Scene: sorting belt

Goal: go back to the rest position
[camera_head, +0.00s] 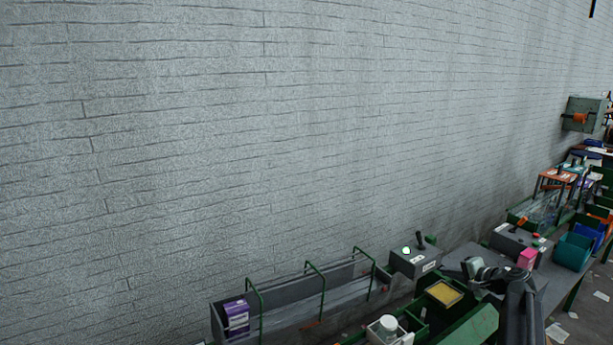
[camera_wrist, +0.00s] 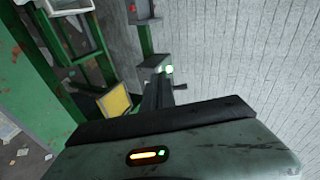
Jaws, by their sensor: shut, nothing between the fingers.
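My gripper (camera_head: 470,267) shows at the lower right of the head view, at the end of my dark arm. It is over the bench, to the right of a grey control box (camera_head: 418,263) and above a yellow-filled tray (camera_head: 443,293). In the wrist view the grey-green gripper housing fills the bottom, and the dark fingers (camera_wrist: 158,88) stand close together. They are shut with nothing between them. The yellow tray also shows in the wrist view (camera_wrist: 116,101), left of the fingers.
A grey trough (camera_head: 285,322) with green hoops runs along the wall and holds a purple box (camera_head: 236,318). A white-lidded jar (camera_head: 388,324) stands front centre. A second control box (camera_head: 512,240), a pink block (camera_head: 527,258) and a teal bin (camera_head: 573,250) are at right. The wall (camera_head: 250,130) is bare.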

